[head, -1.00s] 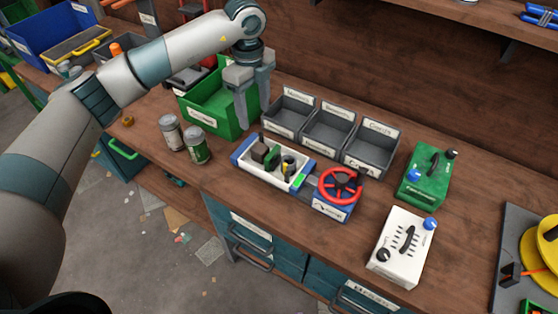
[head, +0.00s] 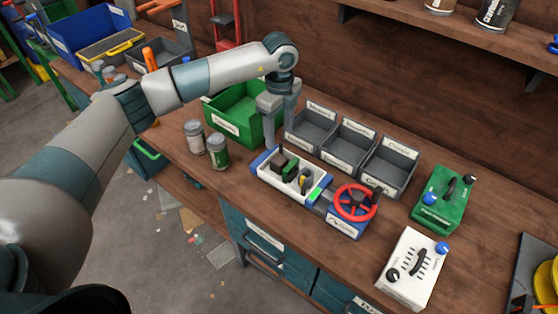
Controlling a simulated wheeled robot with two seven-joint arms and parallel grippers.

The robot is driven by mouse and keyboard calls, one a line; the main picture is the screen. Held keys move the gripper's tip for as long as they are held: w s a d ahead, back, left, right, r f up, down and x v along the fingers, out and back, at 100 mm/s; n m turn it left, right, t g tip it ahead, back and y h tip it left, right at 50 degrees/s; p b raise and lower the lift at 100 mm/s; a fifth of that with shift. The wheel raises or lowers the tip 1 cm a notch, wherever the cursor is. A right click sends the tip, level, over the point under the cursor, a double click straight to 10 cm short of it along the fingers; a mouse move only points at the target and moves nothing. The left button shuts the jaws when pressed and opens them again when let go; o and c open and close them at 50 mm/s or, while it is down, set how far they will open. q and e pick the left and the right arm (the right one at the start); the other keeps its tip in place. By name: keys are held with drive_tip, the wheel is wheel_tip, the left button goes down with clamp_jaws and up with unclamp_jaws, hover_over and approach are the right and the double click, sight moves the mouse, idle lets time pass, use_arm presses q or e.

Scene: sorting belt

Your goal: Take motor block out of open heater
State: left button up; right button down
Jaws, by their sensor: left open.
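The open heater (head: 311,192) is a white, open-topped tray with blue ends on the wooden bench. Inside it are a dark block (head: 285,162) at the left, which looks like the motor block, and a black-and-yellow part (head: 304,181) at the right. My left gripper (head: 278,142) is open and empty, pointing down, behind and above the heater's left end. Its fingers are apart from the block. My right gripper is not in view.
A green bin (head: 229,125) stands left of my gripper, with two cans (head: 217,151) in front. Grey labelled bins (head: 346,146) stand behind the heater. A red wheel (head: 356,202) adjoins its right end. Green and white control boxes (head: 414,267) sit further right.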

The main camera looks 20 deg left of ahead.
use_arm(q)
drive_tip(key=p, duration=0.2)
hover_over(279, 159)
drive_tip(key=f, duration=0.6)
drive_tip(key=shift+w+f, duration=0.15)
drive_tip(key=shift+w, duration=0.1)
drive_tip(key=shift+f, duration=0.3)
drive_tip(key=shift+s+f+p, duration=0.2)
drive_tip(key=shift+f+p, duration=0.7)
drive_tip(key=shift+p, duration=0.3)
wheel_tip(279, 159, down, 2)
drive_tip(key=shift+f+p, duration=0.1)
drive_tip(key=shift+p, duration=0.35)
drive_tip(key=shift+f, duration=0.6)
